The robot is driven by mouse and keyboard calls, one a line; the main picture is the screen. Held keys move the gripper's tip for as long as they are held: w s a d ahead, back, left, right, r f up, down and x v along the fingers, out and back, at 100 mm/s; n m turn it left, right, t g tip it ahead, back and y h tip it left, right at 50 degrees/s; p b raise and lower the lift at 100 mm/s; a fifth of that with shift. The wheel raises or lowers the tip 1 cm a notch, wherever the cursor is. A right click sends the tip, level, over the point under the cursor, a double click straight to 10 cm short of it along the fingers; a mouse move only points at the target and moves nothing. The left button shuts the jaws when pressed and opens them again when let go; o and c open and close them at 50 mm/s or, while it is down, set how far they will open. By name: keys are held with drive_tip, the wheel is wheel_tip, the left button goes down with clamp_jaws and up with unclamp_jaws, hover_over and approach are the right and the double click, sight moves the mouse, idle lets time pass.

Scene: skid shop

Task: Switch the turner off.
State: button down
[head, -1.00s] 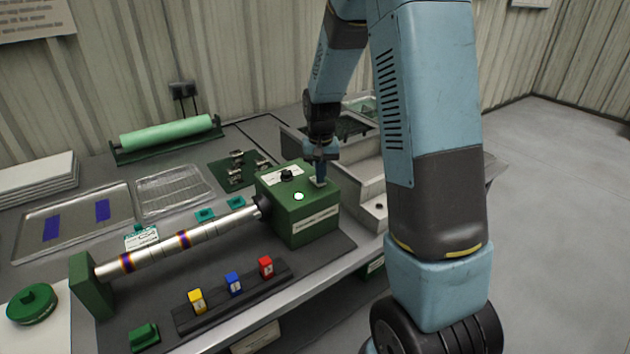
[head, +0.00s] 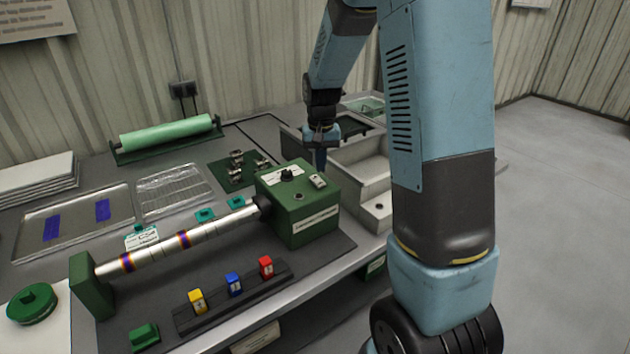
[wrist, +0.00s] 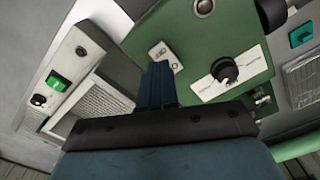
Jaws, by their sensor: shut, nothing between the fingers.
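The turner's green drive box (head: 313,224) stands at the right end of a silver banded tube (head: 210,232). On its top are a small pale switch (head: 318,180), a black knob (head: 287,174) on a white plate and a round lamp (head: 298,196), which is dark. The wrist view also shows the switch (wrist: 166,54), the knob (wrist: 225,69) and the lamp (wrist: 203,7). My gripper (head: 320,167) is shut and empty, just behind and above the box near the switch. The tips point down and look clear of the switch.
A grey unit with a green-lit rocker (wrist: 58,81) is at the left in the wrist view. Yellow, blue and red blocks (head: 233,285) sit in a front rack. A green roller (head: 167,132) lies at the back.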

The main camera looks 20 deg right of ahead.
sight(321, 184)
drive_tip(key=shift+r, duration=1.45)
drive_tip(key=s+r+n+t, duration=0.1)
drive_tip(key=s+r+t, duration=0.2)
drive_tip(key=s+r, duration=0.95)
drive_tip(key=s+r+n+t, duration=0.1)
drive_tip(key=s+r, duration=0.4)
drive_tip(key=s, duration=1)
drive_tip(key=shift+s+a+t, duration=0.25)
drive_tip(key=shift+s+t, duration=0.1)
drive_tip(key=shift+t, duration=0.45)
